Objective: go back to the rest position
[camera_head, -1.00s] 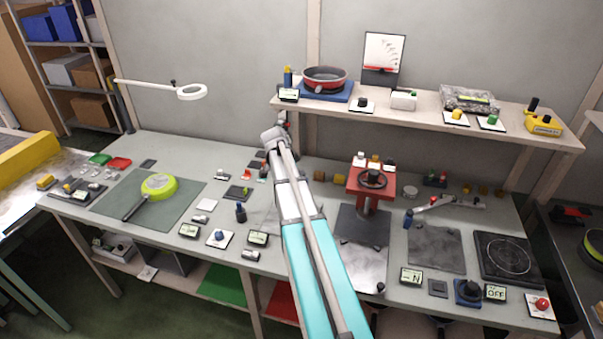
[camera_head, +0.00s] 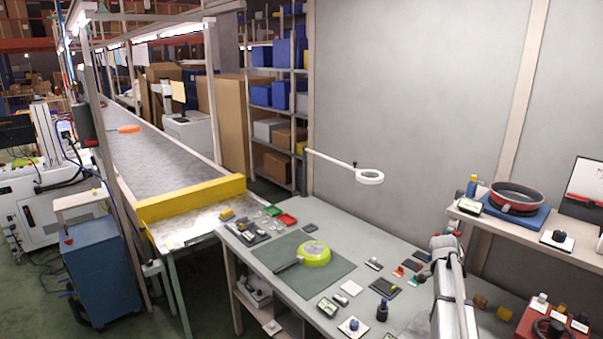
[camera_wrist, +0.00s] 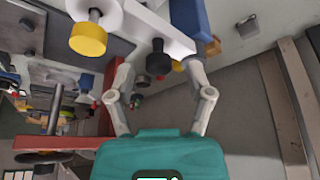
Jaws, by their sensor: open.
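My arm stands at the right of the head view, with its upper end (camera_head: 443,242) over the back of the workbench (camera_head: 390,240). In the wrist view my gripper (camera_wrist: 157,75) has its two grey fingers spread wide, with nothing held between them. Beyond the fingers show a black knob (camera_wrist: 158,60) and a yellow knob (camera_wrist: 88,40) on pale fittings. Whether the fingers are apart cannot be made out in the head view.
A lime-green pan (camera_head: 313,253) lies on a dark mat (camera_head: 335,283). A red pan (camera_head: 516,197) sits on the shelf at right. A lamp (camera_head: 369,177) reaches over the bench. The conveyor (camera_head: 165,150), carrying an orange pan (camera_head: 127,129), ends at a yellow barrier (camera_head: 190,198).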

